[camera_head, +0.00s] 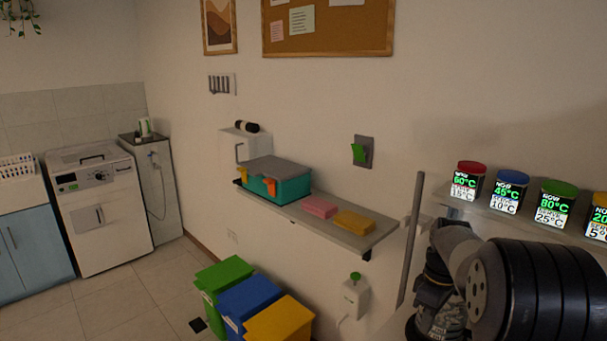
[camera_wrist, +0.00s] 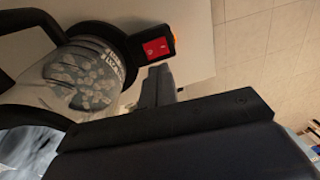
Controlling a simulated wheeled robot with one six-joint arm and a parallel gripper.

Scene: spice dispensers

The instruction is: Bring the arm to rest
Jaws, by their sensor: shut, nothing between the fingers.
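My arm (camera_head: 500,285) shows at the lower right in the head view, folded close to the camera, with black ribbed and grey parts. It stands in front of the right shelf. My gripper (camera_wrist: 165,106) shows in the wrist view as dark finger parts across the middle. It is shut with nothing held. Its fingertips cannot be made out in the head view.
Jars with red (camera_head: 468,181), blue (camera_head: 508,190), green (camera_head: 555,203) and yellow (camera_head: 597,217) lids stand on the right shelf. A wall shelf (camera_head: 345,237) holds a teal toolbox (camera_head: 285,188), pink sponge (camera_head: 319,207) and yellow sponge (camera_head: 354,222). Coloured bins (camera_head: 250,297) stand below. Floor at left is clear.

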